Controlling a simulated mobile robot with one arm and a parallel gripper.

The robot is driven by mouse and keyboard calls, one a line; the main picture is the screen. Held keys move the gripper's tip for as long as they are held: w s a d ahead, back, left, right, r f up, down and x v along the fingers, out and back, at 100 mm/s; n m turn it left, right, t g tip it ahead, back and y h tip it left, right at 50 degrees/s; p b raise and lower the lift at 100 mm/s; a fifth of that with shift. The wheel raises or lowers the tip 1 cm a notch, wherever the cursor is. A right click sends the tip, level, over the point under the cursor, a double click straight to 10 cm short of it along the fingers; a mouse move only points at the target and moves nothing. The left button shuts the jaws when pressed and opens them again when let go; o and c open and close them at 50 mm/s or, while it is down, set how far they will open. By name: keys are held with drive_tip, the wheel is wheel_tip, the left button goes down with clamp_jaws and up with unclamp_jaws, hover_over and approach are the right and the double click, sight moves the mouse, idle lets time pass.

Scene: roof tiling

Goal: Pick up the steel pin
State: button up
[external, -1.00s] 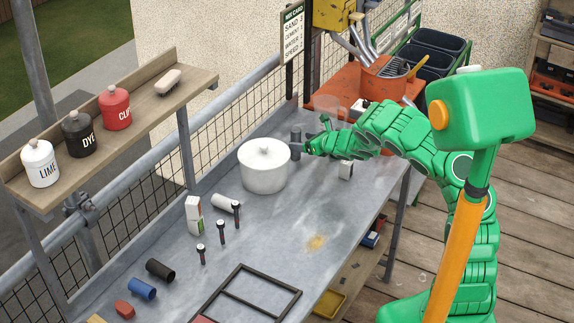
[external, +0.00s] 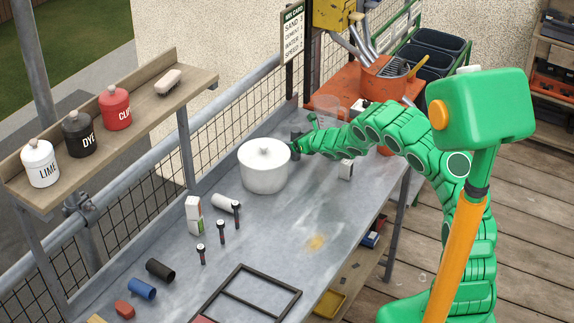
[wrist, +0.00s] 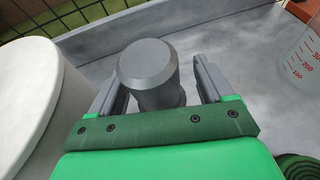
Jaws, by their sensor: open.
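The steel pin (wrist: 147,62) stands upright as a grey cylinder with a wider head in the wrist view. My gripper (wrist: 160,80) is open, with one finger on each side of the pin. A gap shows between the pin and the right finger; the left finger is closer to it. In the external view the pin (external: 295,137) stands on the grey bench just right of the white lidded pot, and my gripper (external: 298,147) is at it, partly hiding it. The pin's lower end is hidden in the wrist view.
The white pot (external: 264,168) stands close on the left of my gripper. A clear measuring beaker (wrist: 308,58) is to the right. Several black-handled pins (external: 222,232) stand toward the front.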

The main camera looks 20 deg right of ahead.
drive_tip(key=c, duration=1.3)
